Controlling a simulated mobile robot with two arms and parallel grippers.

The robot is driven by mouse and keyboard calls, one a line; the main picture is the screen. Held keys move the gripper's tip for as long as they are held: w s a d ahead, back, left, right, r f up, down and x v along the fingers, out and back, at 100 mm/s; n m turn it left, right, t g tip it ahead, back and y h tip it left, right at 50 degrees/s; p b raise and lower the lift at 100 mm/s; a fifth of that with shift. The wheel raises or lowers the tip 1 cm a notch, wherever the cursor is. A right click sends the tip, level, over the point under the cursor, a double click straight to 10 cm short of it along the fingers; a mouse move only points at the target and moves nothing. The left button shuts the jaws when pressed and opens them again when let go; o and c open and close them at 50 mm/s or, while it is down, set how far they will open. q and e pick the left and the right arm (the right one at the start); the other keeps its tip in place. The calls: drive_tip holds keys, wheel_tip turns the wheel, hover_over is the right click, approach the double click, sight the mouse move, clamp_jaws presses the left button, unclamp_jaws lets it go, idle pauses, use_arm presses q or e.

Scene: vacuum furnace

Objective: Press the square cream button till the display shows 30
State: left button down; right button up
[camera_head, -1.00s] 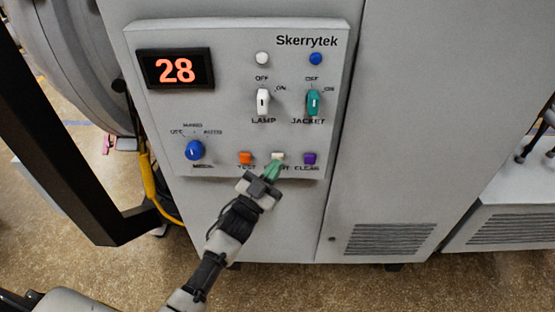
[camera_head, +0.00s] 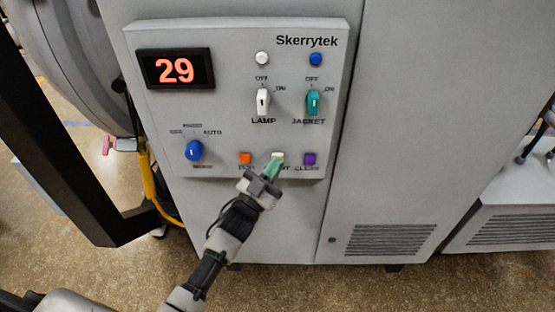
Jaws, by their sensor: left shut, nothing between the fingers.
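The display (camera_head: 177,70) at the upper left of the grey control panel reads 29 in orange digits. The square cream button (camera_head: 278,156) sits in the bottom row, between an orange button and a purple button. My left gripper (camera_head: 272,168) is shut and empty, its green fingertips at the lower edge of the cream button. The fingertips hide part of that button and its label. Whether they touch it, I cannot tell. My right gripper is not in view.
The orange button (camera_head: 246,158) and purple button (camera_head: 310,158) are close on either side. A dark post (camera_head: 60,130) stands at the left.

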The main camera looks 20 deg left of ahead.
use_arm(q)
drive_tip(key=shift+s+d+p, duration=0.2)
drive_tip(key=shift+s+p, duration=0.1)
drive_tip(key=shift+s, duration=0.45)
drive_tip(key=s+p, duration=0.1)
drive_tip(key=s, duration=0.1)
drive_tip(key=s+d, duration=0.1)
drive_tip(key=s, duration=0.1)
drive_tip(key=shift+s+d+p, duration=0.2)
drive_tip(key=shift+s+p, duration=0.2)
idle(0.4)
